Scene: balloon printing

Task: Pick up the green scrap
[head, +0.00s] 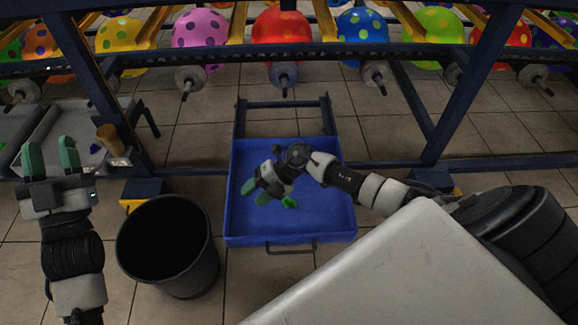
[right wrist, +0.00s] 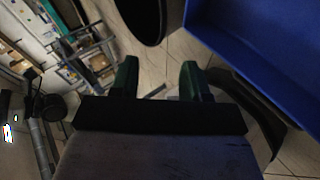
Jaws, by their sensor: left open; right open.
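The scrap is not visible in that view. My left gripper (head: 50,152) is open and empty at the left, away from the tray.
A black bin (head: 168,242) stands left of the tray; it also shows in the right wrist view (right wrist: 143,18). A dark blue metal frame (head: 463,95) stands behind, with several colored balloons along its top. A side tray (head: 65,125) and a brown cylinder (head: 110,140) are at the left.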

